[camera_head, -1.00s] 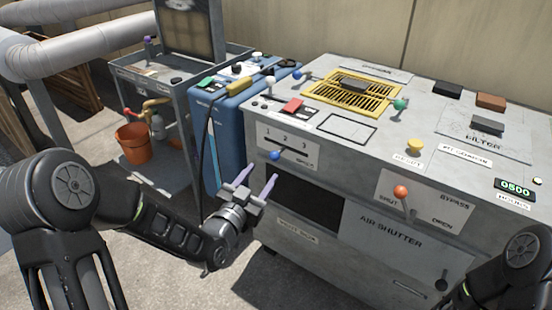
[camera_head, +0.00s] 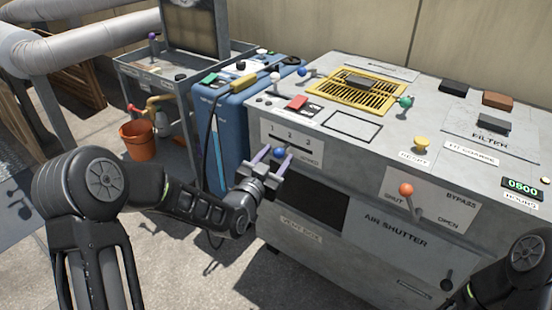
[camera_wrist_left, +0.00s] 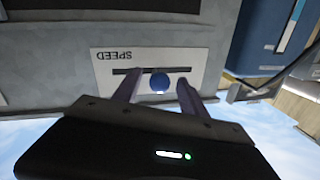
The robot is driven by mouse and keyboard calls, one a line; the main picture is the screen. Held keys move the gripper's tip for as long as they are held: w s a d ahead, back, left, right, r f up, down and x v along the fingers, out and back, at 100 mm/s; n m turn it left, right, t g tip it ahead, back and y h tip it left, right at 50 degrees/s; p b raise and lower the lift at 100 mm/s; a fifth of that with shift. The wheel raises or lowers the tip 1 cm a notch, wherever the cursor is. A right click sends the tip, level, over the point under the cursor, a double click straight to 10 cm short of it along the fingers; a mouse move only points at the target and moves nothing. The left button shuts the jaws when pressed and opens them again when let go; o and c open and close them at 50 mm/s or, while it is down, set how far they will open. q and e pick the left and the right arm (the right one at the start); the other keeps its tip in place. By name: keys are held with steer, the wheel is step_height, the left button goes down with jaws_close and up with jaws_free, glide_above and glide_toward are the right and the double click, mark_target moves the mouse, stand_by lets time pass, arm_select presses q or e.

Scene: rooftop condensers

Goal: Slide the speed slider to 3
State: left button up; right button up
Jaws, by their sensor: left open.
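The speed slider's blue knob (camera_head: 279,152) sticks out from a white plate (camera_head: 311,149) on the cabinet's front, marked 1, 2 and 3. It sits toward the 1 side of its dark slot. My left gripper (camera_head: 274,153) is open, with its two fingers on either side of the knob. In the left wrist view the blue knob (camera_wrist_left: 160,83) lies between the finger tips, with gaps on both sides, nearer the right finger. The plate (camera_wrist_left: 106,69) with the word SPEED shows upside down there. My right gripper is out of view; only part of that arm shows.
The cabinet top holds a yellow grille (camera_head: 340,93), a yellow button (camera_head: 421,142) and a green knob (camera_head: 406,101). An orange lever (camera_head: 406,189) sits on the front. A blue unit (camera_head: 226,122) and a cart with an orange bucket (camera_head: 138,140) stand at left.

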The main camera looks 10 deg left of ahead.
arm_select(q)
jaws_close()
stand_by(0.6)
stand_by(0.9)
